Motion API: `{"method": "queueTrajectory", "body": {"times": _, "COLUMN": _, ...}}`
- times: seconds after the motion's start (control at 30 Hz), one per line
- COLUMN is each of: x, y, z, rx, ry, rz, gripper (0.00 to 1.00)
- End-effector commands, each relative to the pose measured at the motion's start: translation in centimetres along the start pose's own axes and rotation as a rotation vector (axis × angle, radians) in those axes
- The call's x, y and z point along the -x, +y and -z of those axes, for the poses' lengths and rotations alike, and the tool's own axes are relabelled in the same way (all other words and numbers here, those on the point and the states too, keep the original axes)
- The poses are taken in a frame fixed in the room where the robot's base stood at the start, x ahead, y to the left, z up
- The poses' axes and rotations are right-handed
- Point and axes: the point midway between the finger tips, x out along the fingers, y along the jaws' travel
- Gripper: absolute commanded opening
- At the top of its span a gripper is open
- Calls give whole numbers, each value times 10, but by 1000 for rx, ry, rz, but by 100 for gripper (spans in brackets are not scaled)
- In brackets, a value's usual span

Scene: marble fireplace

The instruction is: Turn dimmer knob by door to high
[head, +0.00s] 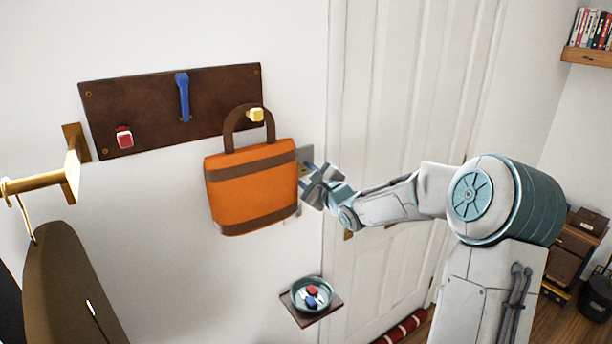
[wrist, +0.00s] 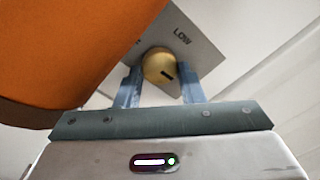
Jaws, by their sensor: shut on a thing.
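The dimmer knob (wrist: 158,66) is a round yellow-gold knob with a dark mark, on a grey wall plate (wrist: 196,40) printed "LOW". In the wrist view the dark mark sits at the knob's lower right. The two blue fingers of my gripper (wrist: 160,88) stand on either side of the knob and are shut on it. In the head view my gripper (head: 312,186) is at the plate (head: 306,157), just right of the orange bag; the knob is hidden there. The rest of the plate's lettering is mostly covered by the bag.
An orange bag (head: 250,190) hangs from a yellow peg (head: 255,115) on a dark board (head: 150,105), close left of my gripper. A small shelf (head: 318,318) with a teal dish (head: 297,297) is below. A white door (head: 385,110) stands behind my arm.

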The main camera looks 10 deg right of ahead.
Motion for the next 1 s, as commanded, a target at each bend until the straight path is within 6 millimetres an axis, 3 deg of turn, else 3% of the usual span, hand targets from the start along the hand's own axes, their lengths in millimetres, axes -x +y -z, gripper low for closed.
{"method": "queueTrajectory", "body": {"times": 0.57, "x": 0, "y": 0, "z": 0, "rx": -36, "ry": 0, "rz": 0, "gripper": 12}}
{"method": "queueTrajectory", "body": {"times": 0.6, "x": 0, "y": 0, "z": 0, "rx": -36, "ry": 0, "rz": 0, "gripper": 41}}
{"method": "queueTrajectory", "body": {"times": 0.63, "x": 0, "y": 0, "z": 0, "rx": -36, "ry": 0, "rz": 0, "gripper": 44}}
{"method": "queueTrajectory", "body": {"times": 1.0, "x": 4, "y": 0, "z": 1, "rx": -33, "ry": 1, "rz": 1, "gripper": 44}}
